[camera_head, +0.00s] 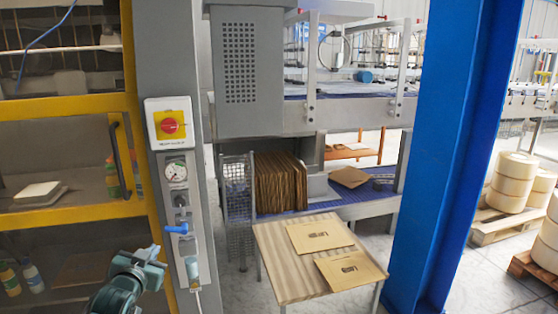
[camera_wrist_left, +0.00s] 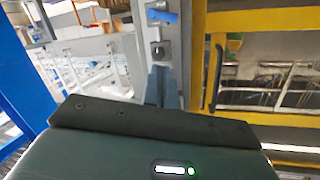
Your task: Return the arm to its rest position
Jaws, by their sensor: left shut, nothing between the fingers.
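My left gripper (camera_head: 152,252) shows at the lower left of the head view, in front of the grey control post (camera_head: 200,265) and a little left of its blue valve handle (camera_head: 177,229). In the left wrist view its fingers (camera_wrist_left: 160,86) are together with nothing between them. The blue handle (camera_wrist_left: 162,16) also shows there, beyond the fingertips and apart from them. My right arm and gripper are not in view.
A red rotary switch (camera_head: 171,125) and a gauge sit above the handle. A yellow-framed machine (camera_head: 70,215) stands at left. A small table (camera_head: 285,275) with flat cartons stands right of the post. A blue column (camera_head: 450,150) rises at right, with pallets of rolls beyond.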

